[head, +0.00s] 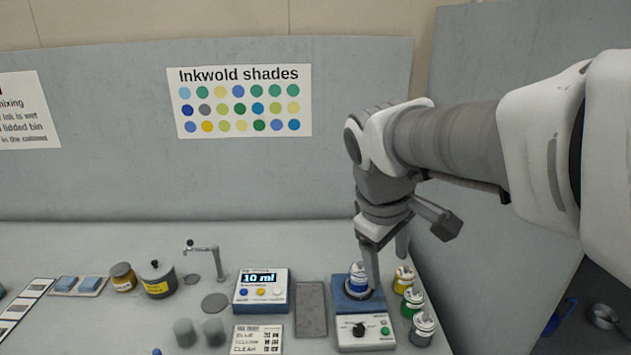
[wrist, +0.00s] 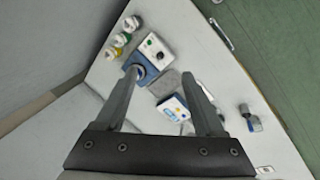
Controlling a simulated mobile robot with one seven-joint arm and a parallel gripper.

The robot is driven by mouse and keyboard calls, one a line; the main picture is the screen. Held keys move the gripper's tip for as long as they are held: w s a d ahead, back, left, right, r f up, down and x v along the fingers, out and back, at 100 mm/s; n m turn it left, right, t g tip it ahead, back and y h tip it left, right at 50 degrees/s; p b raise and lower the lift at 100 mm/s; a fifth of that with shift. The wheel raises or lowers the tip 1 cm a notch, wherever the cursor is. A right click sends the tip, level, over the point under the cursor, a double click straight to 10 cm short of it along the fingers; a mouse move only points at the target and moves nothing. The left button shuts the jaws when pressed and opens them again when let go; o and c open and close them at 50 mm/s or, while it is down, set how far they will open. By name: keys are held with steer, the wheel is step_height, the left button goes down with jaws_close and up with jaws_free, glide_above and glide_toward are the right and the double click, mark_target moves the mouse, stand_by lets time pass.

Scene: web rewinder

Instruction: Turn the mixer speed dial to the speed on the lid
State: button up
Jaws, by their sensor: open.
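The mixer (head: 365,335) stands at the front right of the bench, with a blue top and a white front panel. The black speed dial (head: 359,329) sits on that panel beside a green button; it also shows in the wrist view (wrist: 149,42). A small jar with a white lid and blue band (head: 358,277) stands on the mixer's top. The writing on its lid is too small to read. My gripper (head: 388,262) is open above the mixer, its fingers pointing down around and near the jar. In the wrist view one finger partly covers the mixer top and the jar.
Yellow, green and grey-banded jars (head: 412,304) stand right of the mixer. A dispenser reading "10 ml" (head: 262,292) and a grey pad (head: 310,310) are left of it. A price-like card (head: 257,340) lies in front. A wall panel rises behind.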

steer(key=w+a+f+n+g+h+b, duration=0.1)
steer(key=w+a+f+n+g+b, duration=0.25)
steer(key=w+f, duration=0.65)
steer(key=n+h+b, duration=0.1)
steer(key=n+b, duration=0.3)
steer(key=n, duration=0.3)
glide_toward(359, 327)
steer(key=shift+t, duration=0.35)
steer(key=b+x, duration=0.1)
steer(key=x, duration=0.4)
steer(key=b+x, duration=0.1)
steer(key=x, duration=0.2)
steer(key=shift+s+f+b, duration=0.25)
steer(key=shift+s+b, duration=0.05)
steer(key=shift+s, duration=0.05)
jaws_close()
